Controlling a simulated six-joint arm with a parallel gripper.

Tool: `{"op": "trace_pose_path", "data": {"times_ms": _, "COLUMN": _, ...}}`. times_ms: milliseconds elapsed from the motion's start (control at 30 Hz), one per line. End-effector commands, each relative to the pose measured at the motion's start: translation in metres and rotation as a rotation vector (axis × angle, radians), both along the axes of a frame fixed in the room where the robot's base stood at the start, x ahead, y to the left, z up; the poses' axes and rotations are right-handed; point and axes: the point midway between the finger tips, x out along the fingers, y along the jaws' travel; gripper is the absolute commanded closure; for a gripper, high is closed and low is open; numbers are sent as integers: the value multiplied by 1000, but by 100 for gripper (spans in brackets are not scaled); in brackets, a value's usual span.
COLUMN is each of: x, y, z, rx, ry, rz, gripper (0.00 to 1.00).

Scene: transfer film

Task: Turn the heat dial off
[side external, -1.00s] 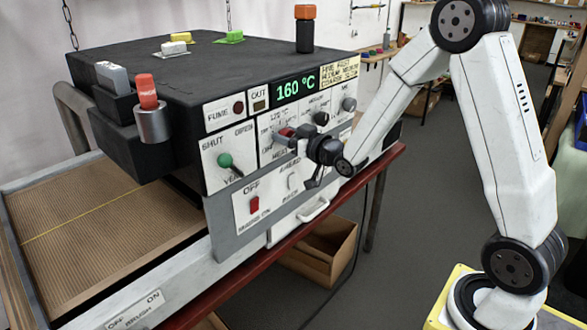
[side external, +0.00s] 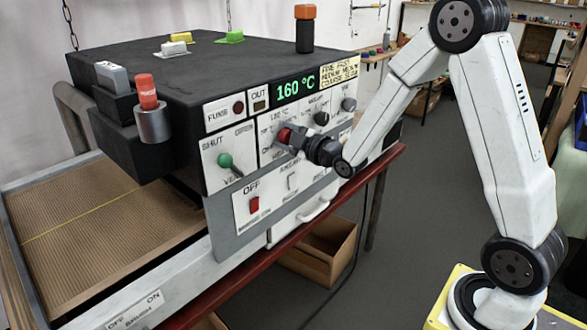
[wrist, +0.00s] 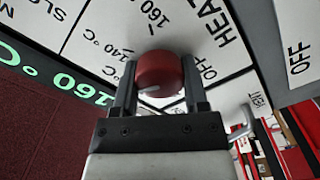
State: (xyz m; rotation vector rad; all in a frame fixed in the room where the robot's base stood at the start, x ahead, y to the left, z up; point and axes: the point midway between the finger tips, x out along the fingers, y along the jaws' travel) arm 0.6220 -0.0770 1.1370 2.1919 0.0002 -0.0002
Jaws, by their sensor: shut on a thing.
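The red heat dial (wrist: 160,70) sits on the oven's white control panel, with a pale mark low on its visible face. The labels 160 °C, 140 °C and OFF stand around it; I cannot tell which one it points to. It also shows in the side external view (side external: 284,135), partly covered by my gripper (side external: 293,139). My gripper is shut on the dial, with one dark finger on each side of it in the wrist view (wrist: 159,85). The green display (side external: 295,87) reads 160 °C.
Dark knobs (side external: 321,118) sit right of the heat dial. A green-tipped vent lever (side external: 225,160) and a red switch (side external: 254,204) are on the panel to the left and below. A cardboard box (side external: 322,252) stands below the oven.

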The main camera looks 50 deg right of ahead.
Motion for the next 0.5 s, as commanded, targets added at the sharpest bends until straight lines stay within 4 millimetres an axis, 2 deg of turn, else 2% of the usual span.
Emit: {"op": "trace_pose_path", "data": {"times_ms": 500, "x": 0, "y": 1, "z": -2, "rx": -491, "ry": -1, "rz": 0, "gripper": 100}}
